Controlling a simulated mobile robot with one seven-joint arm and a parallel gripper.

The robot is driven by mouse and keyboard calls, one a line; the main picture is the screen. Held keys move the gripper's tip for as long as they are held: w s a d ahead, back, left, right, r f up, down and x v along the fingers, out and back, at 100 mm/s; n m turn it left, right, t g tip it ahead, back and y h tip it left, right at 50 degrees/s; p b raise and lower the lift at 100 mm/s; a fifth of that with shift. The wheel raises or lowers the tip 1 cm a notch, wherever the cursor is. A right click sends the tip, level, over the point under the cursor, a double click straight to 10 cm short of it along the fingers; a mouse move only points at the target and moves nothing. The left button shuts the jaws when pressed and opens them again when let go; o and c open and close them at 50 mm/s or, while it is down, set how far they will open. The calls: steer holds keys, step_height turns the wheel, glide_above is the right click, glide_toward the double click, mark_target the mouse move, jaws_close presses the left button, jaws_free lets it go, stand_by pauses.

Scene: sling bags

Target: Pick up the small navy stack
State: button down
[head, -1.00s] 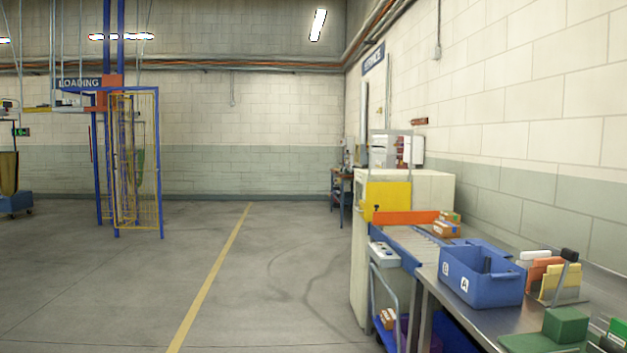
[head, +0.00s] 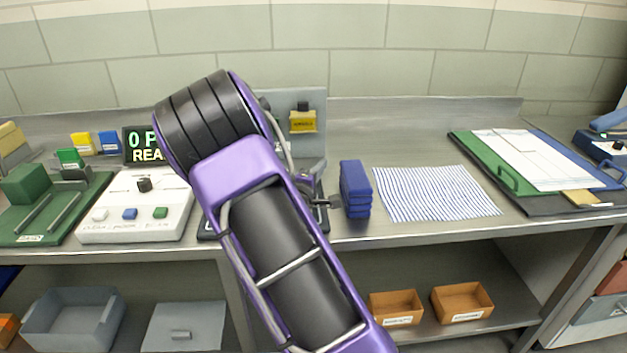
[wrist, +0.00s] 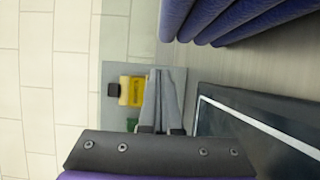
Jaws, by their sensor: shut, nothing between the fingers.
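The small navy stack (head: 355,190) stands on the steel bench, right of my arm in the head view. It is several flat navy layers piled up. In the wrist view its layers (wrist: 235,18) fill the top, cut off by the frame edge. My gripper (wrist: 159,75) is shut and empty in the wrist view, its grey fingers together beside the stack and apart from it. In the head view my purple arm hides most of the gripper.
A control box (head: 135,212) and a green fixture (head: 50,208) are at left. A dark flat panel (wrist: 255,130) is near my gripper. Orange bins (head: 462,300) sit on the lower shelf.

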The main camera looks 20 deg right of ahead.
steer(key=shift+s+d, duration=0.5)
steer(key=shift+s, duration=0.4)
steer(key=shift+s+d, duration=0.45)
steer(key=shift+s, duration=0.4)
